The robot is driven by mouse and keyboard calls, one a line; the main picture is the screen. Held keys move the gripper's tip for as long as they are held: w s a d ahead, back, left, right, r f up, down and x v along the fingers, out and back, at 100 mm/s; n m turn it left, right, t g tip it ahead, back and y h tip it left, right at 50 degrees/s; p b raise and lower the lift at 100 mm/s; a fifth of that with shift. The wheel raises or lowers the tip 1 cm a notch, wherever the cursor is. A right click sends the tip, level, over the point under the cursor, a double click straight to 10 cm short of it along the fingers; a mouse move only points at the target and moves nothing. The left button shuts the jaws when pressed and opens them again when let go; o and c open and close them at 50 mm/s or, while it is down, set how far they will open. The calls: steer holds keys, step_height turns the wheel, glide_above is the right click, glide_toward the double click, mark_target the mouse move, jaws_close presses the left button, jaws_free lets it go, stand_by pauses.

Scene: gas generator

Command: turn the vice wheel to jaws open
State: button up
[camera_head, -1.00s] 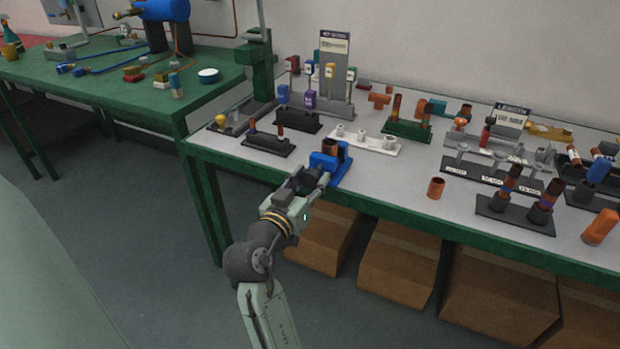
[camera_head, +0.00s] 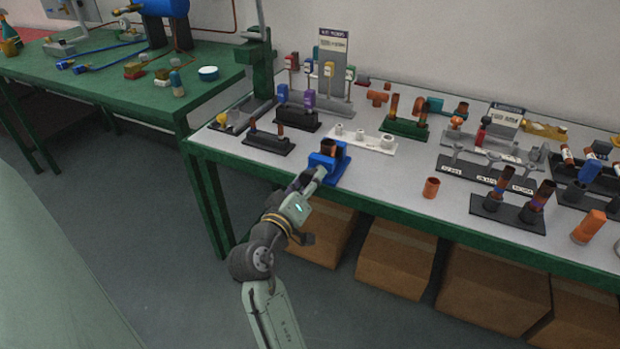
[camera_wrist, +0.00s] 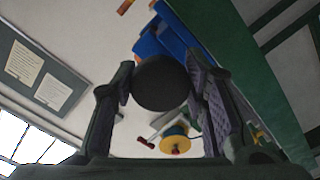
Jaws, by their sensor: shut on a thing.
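The blue vice (camera_head: 332,163) stands at the front edge of the grey-topped bench, with a brown copper-coloured pipe piece (camera_head: 328,146) upright in it. In the wrist view, the dark round vice wheel (camera_wrist: 160,83) sits between my two fingers, with the blue vice body (camera_wrist: 160,40) behind it. My gripper (camera_wrist: 160,95) is shut on the wheel, one finger against each side. In the head view my gripper (camera_head: 308,182) is at the front of the vice, and my own wrist hides the wheel there.
The green bench edge (camera_head: 400,206) runs just below the vice. A loose copper fitting (camera_head: 431,188) stands to the right. Cardboard boxes (camera_head: 398,256) are under the bench.

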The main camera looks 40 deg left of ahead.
steer(key=shift+r, duration=0.1)
stand_by(0.3)
steer(key=o, duration=1.2)
steer(key=shift+c, duration=0.2)
steer(key=v, duration=1.2)
steer(key=shift+a, duration=0.1)
